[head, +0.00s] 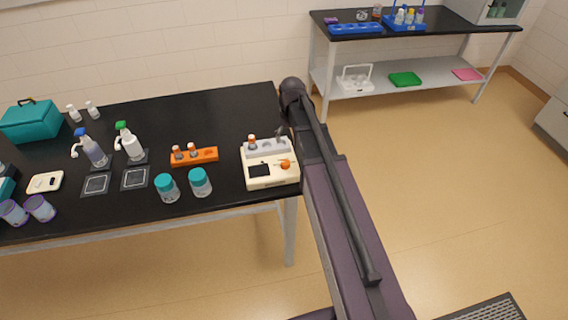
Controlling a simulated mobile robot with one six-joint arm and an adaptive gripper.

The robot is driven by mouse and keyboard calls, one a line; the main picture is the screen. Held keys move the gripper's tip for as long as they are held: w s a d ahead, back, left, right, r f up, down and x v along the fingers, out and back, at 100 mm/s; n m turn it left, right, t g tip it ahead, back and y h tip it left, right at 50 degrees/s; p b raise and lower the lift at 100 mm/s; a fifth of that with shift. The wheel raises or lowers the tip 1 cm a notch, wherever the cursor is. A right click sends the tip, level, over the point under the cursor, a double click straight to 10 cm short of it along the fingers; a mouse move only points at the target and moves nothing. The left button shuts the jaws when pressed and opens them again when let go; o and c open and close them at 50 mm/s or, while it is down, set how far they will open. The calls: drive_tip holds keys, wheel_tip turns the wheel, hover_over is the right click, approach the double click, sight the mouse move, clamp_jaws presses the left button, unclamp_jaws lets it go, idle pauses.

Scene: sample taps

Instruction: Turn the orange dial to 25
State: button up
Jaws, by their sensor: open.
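The orange dial (285,164) is on the front right of a cream-coloured device (272,181) at the right end of the black table. A dark display (259,170) sits to the left of the dial. The dial's pointer and any scale are too small to read. My arm reaches up from the lower right, just right of the device. I cannot make out my gripper. A small dark grey shape shows at the back right of the device, against my arm, and I cannot tell what it is.
An orange-capped bottle (252,142) stands in the device's grey top. Left of it are an orange rack (208,155), two teal-lidded jars (200,183), (167,188) and spray bottles (131,145). The black table (225,112) is bare behind the rack. A second table (455,27) stands at the back right.

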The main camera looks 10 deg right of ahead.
sight(286, 162)
drive_tip(key=shift+s+a+f+b, duration=0.1)
drive_tip(key=shift+a+f+b, duration=0.1)
drive_tip(key=shift+f+b, duration=3)
drive_tip(key=shift+a+f+b, duration=0.15)
drive_tip(key=shift+f+b, duration=2.95)
drive_tip(key=shift+f, duration=0.2)
drive_tip(key=c, duration=1.2)
drive_tip(key=shift+o, duration=0.2)
drive_tip(key=shift+a, duration=0.15)
